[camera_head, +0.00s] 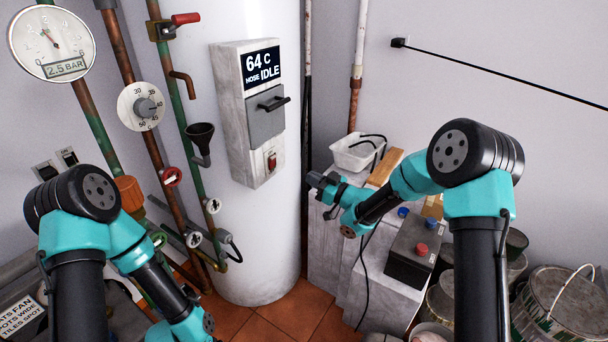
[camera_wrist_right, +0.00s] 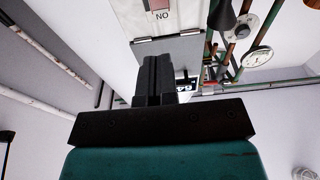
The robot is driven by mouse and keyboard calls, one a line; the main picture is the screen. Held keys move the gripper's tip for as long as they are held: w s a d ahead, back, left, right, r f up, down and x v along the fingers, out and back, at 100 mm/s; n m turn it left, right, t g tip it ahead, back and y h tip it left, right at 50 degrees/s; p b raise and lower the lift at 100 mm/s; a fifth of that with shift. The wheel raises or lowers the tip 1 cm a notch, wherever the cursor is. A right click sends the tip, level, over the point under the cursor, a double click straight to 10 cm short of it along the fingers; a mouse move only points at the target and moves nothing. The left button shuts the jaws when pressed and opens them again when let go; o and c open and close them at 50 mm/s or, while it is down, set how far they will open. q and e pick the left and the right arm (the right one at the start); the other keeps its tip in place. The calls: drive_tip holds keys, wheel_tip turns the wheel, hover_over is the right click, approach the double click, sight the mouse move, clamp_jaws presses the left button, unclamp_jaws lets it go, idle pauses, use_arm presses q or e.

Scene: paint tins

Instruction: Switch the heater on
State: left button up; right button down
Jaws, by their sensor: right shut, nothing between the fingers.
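The heater is a tall white cylinder (camera_head: 262,250) with a pale control box (camera_head: 232,130) on its front. The box's display (camera_head: 262,67) reads "64 C" and "HOSE IDLE". Below it are a grey panel with a black handle (camera_head: 274,103) and a small red switch (camera_head: 271,160) low on the box. My right gripper (camera_head: 318,182) is shut and empty, to the right of the switch and apart from it. In the right wrist view its closed fingers (camera_wrist_right: 155,78) point at the box, whose grey panel (camera_wrist_right: 172,42) appears upside down. My left gripper is out of view below the picture.
Pipes, a dial (camera_head: 147,107), a pressure gauge (camera_head: 52,42) and a black funnel (camera_head: 201,137) crowd the left. At right, a white tray (camera_head: 357,153) and a black box with a red button (camera_head: 421,249) stand on pale cabinets. Tins (camera_head: 560,305) stand lower right.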

sight(274, 158)
drive_tip(key=x, duration=1.2)
drive_tip(key=shift+w+a, duration=0.2)
drive_tip(key=shift+a, duration=0.15)
drive_tip(key=shift+d, duration=0.1)
